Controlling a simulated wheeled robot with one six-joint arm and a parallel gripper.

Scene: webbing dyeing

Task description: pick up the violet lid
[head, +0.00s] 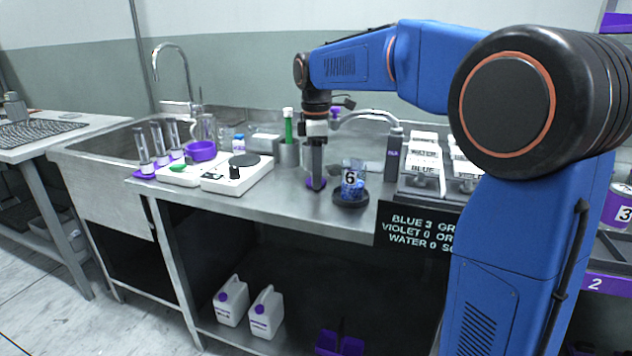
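A small violet piece that looks like the violet lid (316,184) is on the steel counter, left of the beaker marked 6. My gripper (315,178) points straight down over it, with its fingertips at or very near the lid. The fingers overlap from this side, so the gap between them is hidden. I cannot tell whether they touch the lid or close on it.
The beaker marked 6 (352,178), with blue contents, stands on a black dish (351,199) close to the right.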

